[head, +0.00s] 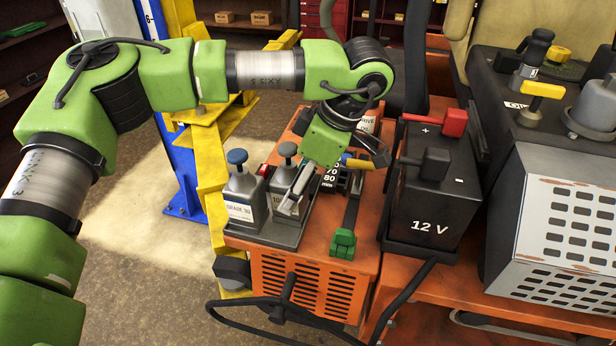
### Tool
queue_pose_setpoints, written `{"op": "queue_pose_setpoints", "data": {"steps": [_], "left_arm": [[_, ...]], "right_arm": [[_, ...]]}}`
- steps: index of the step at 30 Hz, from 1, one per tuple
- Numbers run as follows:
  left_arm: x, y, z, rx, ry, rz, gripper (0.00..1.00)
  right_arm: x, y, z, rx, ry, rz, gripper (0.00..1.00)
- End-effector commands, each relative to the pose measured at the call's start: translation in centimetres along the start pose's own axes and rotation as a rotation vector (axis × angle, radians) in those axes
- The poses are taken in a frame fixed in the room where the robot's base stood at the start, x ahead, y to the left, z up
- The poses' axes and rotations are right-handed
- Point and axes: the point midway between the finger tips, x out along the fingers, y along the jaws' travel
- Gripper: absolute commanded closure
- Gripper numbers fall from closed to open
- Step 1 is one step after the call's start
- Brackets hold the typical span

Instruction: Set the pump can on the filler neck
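Two grey pump cans stand side by side in a dark tray (262,236) on an orange housing. The left can (241,192) has a blue knob and a label reading "GRADE 30". The right can (284,172) has a grey knob; its label is partly hidden. My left gripper (294,196) points down in front of the right can, its pale finger over the label. I cannot tell whether it touches the can or how far it is open. I cannot identify the filler neck for certain; a yellow-handled cap (540,92) sits on the dark engine at right. My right gripper is out of view.
A black 12 V battery (432,190) with a red terminal cover stands between the cans and the engine. A perforated metal guard (570,225) is at right. A blue and yellow lift post (180,150) stands behind my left arm.

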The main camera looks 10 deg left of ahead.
Motion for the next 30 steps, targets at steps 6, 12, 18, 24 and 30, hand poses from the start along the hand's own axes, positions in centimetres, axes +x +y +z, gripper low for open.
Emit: {"op": "queue_pose_setpoints", "data": {"steps": [6, 12, 18, 24, 30], "left_arm": [[2.5, 0.0, 0.1, 0.001, -0.001, 0.0, 0.38], [2.8, 0.0, 0.1, 0.001, -0.001, 0.0, 0.38], [2.8, 0.0, 0.1, 0.001, -0.001, 0.0, 0.45], [2.8, 0.0, 0.1, 0.001, -0.001, -0.001, 0.97], [2.5, 0.0, -0.1, 0.0, -0.001, 0.002, 1.0]], "right_arm": [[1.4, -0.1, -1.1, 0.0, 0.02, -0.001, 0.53], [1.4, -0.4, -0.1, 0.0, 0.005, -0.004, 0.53], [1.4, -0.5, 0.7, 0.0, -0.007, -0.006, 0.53], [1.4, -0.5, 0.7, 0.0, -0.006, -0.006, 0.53], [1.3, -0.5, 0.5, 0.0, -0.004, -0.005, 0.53]]}}
